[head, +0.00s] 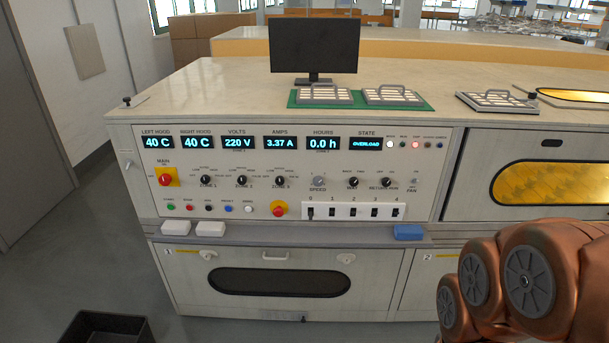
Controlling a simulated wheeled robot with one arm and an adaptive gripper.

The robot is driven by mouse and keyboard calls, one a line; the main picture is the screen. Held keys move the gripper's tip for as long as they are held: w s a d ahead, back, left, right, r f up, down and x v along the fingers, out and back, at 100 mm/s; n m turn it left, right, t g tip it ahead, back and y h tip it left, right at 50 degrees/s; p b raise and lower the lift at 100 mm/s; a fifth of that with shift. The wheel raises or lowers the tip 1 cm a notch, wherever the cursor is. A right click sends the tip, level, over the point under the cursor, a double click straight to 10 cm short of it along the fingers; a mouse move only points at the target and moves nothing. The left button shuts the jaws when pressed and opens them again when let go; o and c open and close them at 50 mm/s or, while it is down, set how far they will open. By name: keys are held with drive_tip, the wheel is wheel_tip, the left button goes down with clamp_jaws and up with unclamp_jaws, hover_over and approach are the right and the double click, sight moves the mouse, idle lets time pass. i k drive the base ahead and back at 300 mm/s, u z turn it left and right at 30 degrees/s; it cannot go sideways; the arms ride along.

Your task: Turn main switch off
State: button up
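The main switch (166,178) is a red rotary knob on a yellow plate at the left end of the control panel (300,160), under the label MAIN. Its exact pointer position is too small to tell. The displays above are lit, and the state display (372,143) reads OVERLOAD. My copper-coloured arm shows at the lower right, well apart from the main switch. My gripper is not in view.
A ledge (330,237) runs below the panel, with two white blocks (207,228) and a blue block (408,232) on it. A monitor (314,46) and wire racks (393,94) stand on top. A black bin (104,328) is on the floor at lower left.

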sight(165, 180)
drive_tip(key=u, duration=1.3)
drive_tip(key=i, duration=0.55)
drive_tip(key=u, duration=0.1)
